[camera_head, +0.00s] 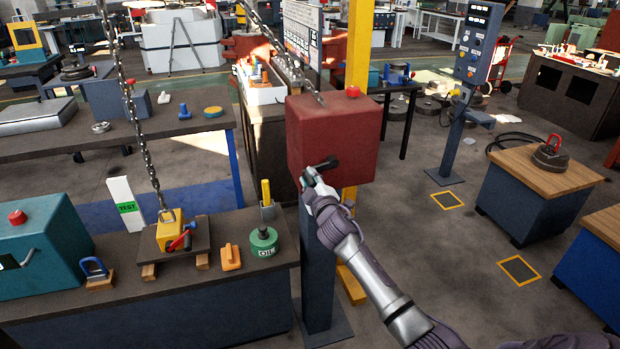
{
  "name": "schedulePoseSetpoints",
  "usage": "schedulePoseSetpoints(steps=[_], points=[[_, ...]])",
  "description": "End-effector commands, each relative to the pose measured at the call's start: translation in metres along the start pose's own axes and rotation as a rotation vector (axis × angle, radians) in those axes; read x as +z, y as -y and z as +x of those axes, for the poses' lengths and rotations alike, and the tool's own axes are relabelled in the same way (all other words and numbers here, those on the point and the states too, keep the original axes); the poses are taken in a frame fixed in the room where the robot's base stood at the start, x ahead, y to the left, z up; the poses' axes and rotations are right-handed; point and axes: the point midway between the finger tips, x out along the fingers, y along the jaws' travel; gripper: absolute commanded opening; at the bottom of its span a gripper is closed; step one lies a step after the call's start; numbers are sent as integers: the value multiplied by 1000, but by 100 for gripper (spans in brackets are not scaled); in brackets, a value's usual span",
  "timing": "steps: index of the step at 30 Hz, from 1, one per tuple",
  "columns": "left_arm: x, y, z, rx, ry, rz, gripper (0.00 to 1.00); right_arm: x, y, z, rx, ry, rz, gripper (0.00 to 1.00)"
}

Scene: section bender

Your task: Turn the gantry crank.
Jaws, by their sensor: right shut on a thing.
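The gantry crank (326,165) is a dark handle on the front face of a red box (340,130). The box sits on a dark blue-grey post (318,265) in the middle of the head view. My right arm comes in from the lower right. My right gripper (310,176) is at the crank's left end, shut on it. The fingers are small in the picture and partly cover the grip. My left gripper does not show.
A chain (146,150) hangs to a yellow block (170,232) on the bench (215,290) at left. A teal machine (40,250) and a green weight (264,241) stand there too. A yellow column (358,50) rises behind the box.

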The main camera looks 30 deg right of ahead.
Motion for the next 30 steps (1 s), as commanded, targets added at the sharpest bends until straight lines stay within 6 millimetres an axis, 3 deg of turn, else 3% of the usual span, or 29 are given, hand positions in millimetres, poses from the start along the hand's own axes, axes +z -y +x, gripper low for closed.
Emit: schedulePoseSetpoints(steps=[12,29,30], points=[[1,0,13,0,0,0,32,14,13,0,-4,1,-198,0],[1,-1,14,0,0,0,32,16,14,0,-4,2,-226,0],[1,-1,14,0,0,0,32,16,14,0,-4,2,-226,28]])
